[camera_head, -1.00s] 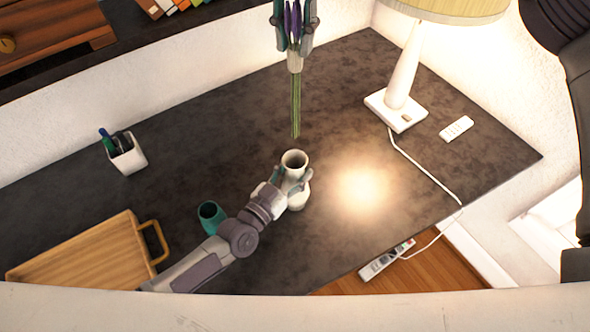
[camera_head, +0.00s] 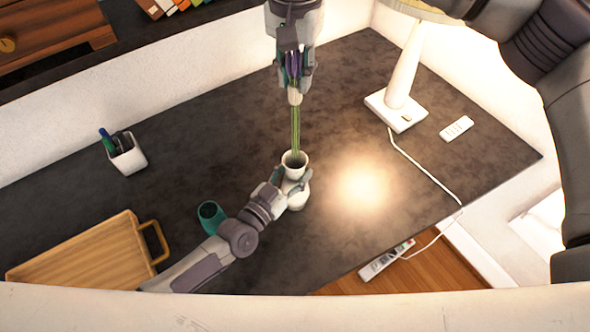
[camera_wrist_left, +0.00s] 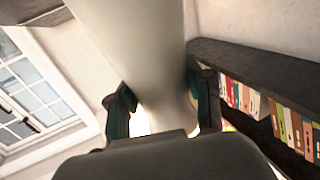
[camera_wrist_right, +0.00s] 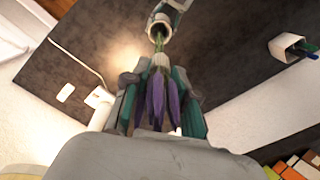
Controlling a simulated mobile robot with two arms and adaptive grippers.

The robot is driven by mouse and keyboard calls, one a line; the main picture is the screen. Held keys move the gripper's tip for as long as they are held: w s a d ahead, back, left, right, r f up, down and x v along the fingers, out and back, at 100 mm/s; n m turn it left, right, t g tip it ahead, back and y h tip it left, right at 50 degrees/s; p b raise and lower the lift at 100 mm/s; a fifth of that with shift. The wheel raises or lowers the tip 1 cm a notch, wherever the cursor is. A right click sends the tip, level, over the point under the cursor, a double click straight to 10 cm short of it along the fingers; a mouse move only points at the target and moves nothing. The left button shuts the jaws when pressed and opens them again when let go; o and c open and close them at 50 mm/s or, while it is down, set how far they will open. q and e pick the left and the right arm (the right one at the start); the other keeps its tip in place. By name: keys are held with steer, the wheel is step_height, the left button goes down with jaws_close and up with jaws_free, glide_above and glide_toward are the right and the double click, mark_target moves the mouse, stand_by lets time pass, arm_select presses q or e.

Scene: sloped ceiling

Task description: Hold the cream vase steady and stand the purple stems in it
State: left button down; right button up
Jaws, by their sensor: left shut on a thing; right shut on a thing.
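The cream vase (camera_head: 297,196) stands upright on the dark desk, its round mouth facing up. My left gripper (camera_head: 284,179) is shut on the vase's neck; the vase fills the space between its fingers in the left wrist view (camera_wrist_left: 150,60). My right gripper (camera_head: 294,84) is above the vase, shut on the purple stems (camera_head: 295,130), heads up and green ends down. The lower stem ends are at the vase mouth and appear to be inside it. In the right wrist view the purple heads (camera_wrist_right: 160,100) lie between the fingers and the stems run to the mouth.
A teal cup (camera_head: 210,214) and a wooden tray (camera_head: 85,258) are left of my left arm. A white pen holder (camera_head: 127,158) stands farther back. A lamp (camera_head: 398,95), its cable and a white remote (camera_head: 456,128) are at the right.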

mark_target(295, 99)
steer(key=shift+f, duration=2.75)
steer(key=o, duration=1)
step_height(295, 99, up, 12)
